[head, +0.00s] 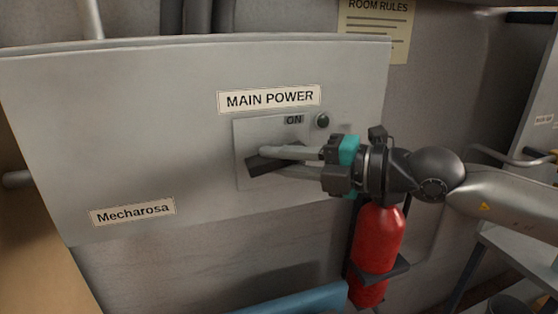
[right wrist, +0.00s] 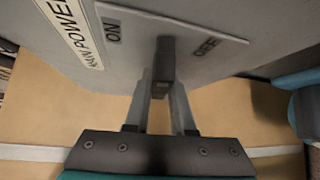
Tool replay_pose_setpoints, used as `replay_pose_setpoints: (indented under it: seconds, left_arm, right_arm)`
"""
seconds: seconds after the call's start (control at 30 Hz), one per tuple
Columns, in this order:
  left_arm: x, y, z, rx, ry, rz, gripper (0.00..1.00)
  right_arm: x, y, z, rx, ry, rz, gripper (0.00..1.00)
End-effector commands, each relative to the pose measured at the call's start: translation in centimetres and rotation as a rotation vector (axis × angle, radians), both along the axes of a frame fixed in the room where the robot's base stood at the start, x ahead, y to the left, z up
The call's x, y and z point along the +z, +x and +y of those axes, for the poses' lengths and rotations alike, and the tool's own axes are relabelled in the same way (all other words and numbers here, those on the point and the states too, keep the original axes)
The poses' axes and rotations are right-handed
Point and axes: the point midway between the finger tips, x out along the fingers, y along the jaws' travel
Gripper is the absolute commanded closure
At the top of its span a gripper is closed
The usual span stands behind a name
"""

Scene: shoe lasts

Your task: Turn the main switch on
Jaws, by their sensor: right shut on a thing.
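The main switch is a dark lever handle (head: 272,163) on a grey plate (head: 243,135) under the "MAIN POWER" label (head: 268,98). My right gripper (head: 260,158) reaches in from the right with its fingers closed around the handle. In the right wrist view the dark handle (right wrist: 163,68) stands between the two fingers of my right gripper (right wrist: 162,88). There the handle lies between the "ON" label (right wrist: 113,32) and the "OFF" label (right wrist: 206,46). In the head view the fingers and handle hide the "OFF" label. My left gripper is in neither view.
A dark green round lamp (head: 322,121) sits beside "ON" on the grey cabinet (head: 100,130). A red fire extinguisher (head: 378,240) hangs below my right gripper. A blue surface (head: 300,299) lies at the bottom. A room rules sheet (head: 376,32) is on the wall.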

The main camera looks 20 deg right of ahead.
Motion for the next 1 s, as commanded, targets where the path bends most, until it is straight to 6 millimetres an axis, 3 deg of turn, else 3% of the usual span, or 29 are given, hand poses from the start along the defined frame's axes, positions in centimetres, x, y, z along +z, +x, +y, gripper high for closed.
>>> replay_pose_setpoints:
  seconds: [1.0]
  left_arm:
    - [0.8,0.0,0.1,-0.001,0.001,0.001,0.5]
  right_arm:
    - [0.2,0.0,0.3,0.004,-0.958,-0.042,1.0]
